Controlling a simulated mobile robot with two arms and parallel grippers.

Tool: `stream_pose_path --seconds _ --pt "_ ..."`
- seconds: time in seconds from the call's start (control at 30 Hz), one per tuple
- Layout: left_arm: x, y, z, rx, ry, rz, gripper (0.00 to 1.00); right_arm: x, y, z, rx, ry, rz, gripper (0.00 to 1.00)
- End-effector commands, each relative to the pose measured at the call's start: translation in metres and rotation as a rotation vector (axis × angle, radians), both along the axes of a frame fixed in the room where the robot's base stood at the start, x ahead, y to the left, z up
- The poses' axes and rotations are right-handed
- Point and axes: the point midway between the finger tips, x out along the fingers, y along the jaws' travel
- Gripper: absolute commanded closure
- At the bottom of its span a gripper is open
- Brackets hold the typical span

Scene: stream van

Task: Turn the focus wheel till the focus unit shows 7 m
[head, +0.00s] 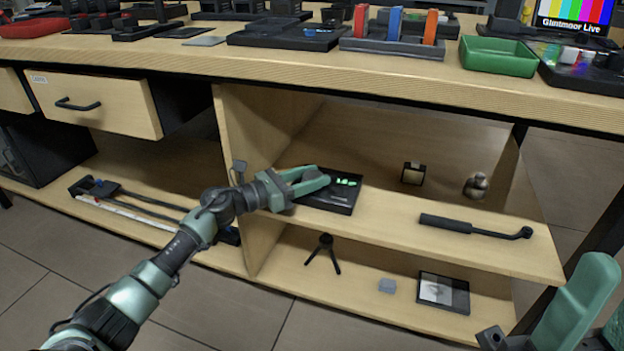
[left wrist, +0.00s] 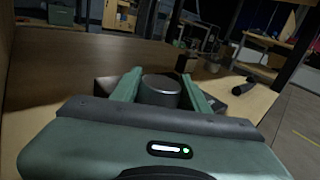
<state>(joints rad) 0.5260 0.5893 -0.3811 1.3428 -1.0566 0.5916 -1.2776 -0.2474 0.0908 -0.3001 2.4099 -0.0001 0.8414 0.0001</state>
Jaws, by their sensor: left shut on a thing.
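The focus unit (head: 330,201) is a flat black box on the open middle shelf under the bench. Small green marks glow on its top (head: 348,182); they are too small to read in the head view. My left gripper (head: 312,181) reaches over the unit's left part. In the left wrist view, the dark round focus wheel (left wrist: 160,91) stands between the two green fingers (left wrist: 160,88), which are shut on it. In the head view the wheel is hidden by the gripper. My right gripper (head: 580,310) is partly visible at the lower right, away from the unit; its opening is unclear.
A small framed item (head: 413,173), a round metallic item (head: 476,185) and a black handled bar (head: 475,227) are on the same shelf. A wooden divider (head: 250,140) stands left of the unit. The bench top above carries several trays.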

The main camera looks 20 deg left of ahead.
Motion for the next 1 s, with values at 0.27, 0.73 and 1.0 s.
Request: stream_pose_path --seconds 0.27,0.73,1.0 --pt "-0.0003 -0.0006 -0.0002 -0.002 0.002 -0.003 0.95 -0.0001 0.0002 0.0005 -0.001 -0.001 0.0 0.54" --pt "-0.0001 -0.0004 -0.0001 -0.001 0.001 -0.001 0.34 -0.0003 0.0001 0.0006 0.0 -0.002 0.0 0.54" --pt "-0.0005 -0.0009 0.0027 0.0 0.001 0.017 0.34 0.0004 -0.0004 0.0079 0.002 0.002 -0.001 0.54"
